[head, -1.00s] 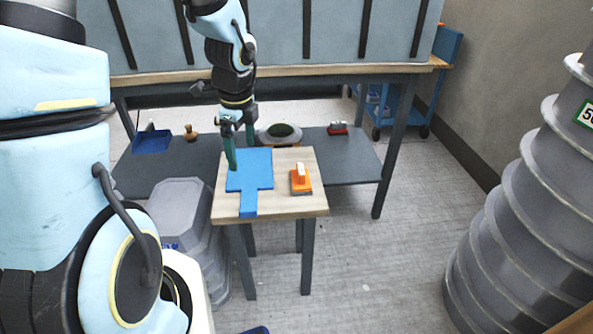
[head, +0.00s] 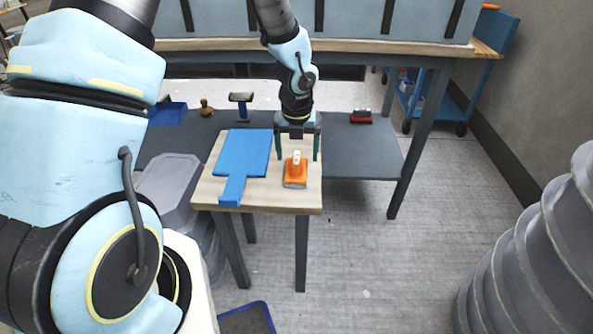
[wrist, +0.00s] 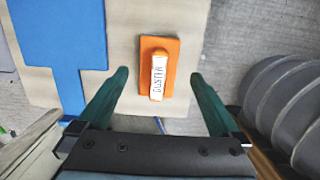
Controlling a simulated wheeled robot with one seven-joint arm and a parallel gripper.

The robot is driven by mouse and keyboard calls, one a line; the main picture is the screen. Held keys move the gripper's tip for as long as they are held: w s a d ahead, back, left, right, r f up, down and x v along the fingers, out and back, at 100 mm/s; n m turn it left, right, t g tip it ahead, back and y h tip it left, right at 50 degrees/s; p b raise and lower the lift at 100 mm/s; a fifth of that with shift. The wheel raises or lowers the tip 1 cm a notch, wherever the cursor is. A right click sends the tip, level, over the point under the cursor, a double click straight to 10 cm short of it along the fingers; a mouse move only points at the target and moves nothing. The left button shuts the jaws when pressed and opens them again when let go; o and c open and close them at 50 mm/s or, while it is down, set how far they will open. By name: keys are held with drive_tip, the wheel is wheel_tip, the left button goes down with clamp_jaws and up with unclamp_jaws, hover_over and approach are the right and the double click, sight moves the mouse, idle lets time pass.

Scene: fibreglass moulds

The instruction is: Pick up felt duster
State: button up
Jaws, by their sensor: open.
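The felt duster (head: 296,172) is an orange block with a white handle and a grey felt base. It lies near the right edge of the small wooden table. In the wrist view the duster (wrist: 158,70) lies upright in the picture, with "DUSTER" lettered on its white handle. My gripper (head: 297,156) has its green fingers spread and empty, above the table near the duster's far end. In the wrist view the gripper's fingers (wrist: 161,82) stand on either side of the duster, apart from it.
A blue paddle-shaped board (head: 243,155) lies left of the duster on the small table (head: 268,197). Behind is a low grey shelf (head: 365,165) with a red-and-black brush (head: 361,117), a dark-headed tool (head: 241,104) and a wooden knob (head: 206,107). A ribbed grey drum (head: 545,250) stands at right.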

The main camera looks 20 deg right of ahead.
drive_tip(key=f, duration=0.5)
drive_tip(key=shift+w+f, duration=0.15)
drive_tip(key=shift+w, duration=0.05)
drive_tip(key=c, duration=1.3)
